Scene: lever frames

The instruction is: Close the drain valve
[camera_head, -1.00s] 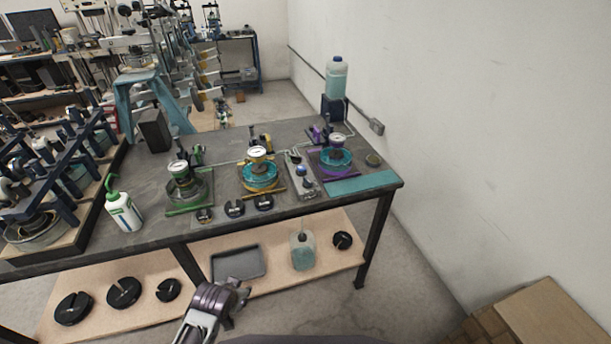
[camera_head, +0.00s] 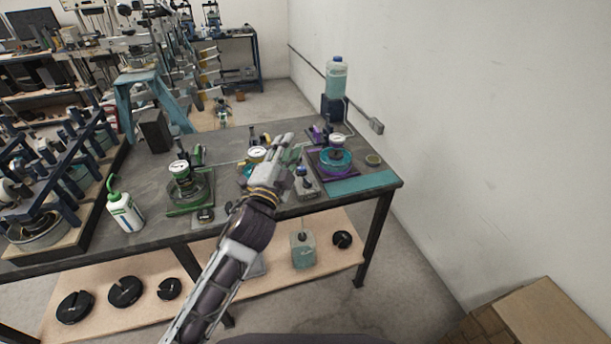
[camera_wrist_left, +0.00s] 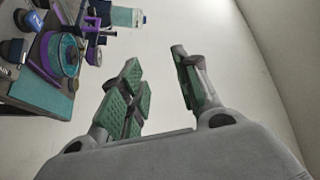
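A small grey valve panel (camera_head: 306,187) with a dark blue knob (camera_head: 301,171) lies on the bench between the yellow and purple stations. I cannot tell which handle is the drain valve or how it is set. My left gripper (camera_head: 290,150) is over the bench beside this panel, partly covering the yellow station (camera_head: 257,154). In the left wrist view its green-padded fingers (camera_wrist_left: 157,72) are apart with nothing between them. The purple station (camera_head: 336,160), with a teal bowl, is right of the gripper; it also shows in the left wrist view (camera_wrist_left: 66,57). My right gripper is not in view.
A bottle of pale blue liquid (camera_head: 337,78) stands at the back right near the wall. A green station (camera_head: 186,187) and a white squeeze bottle (camera_head: 123,210) are to the left. A teal strip (camera_head: 362,184) marks the bench's front right. A lower shelf holds black weights (camera_head: 125,291).

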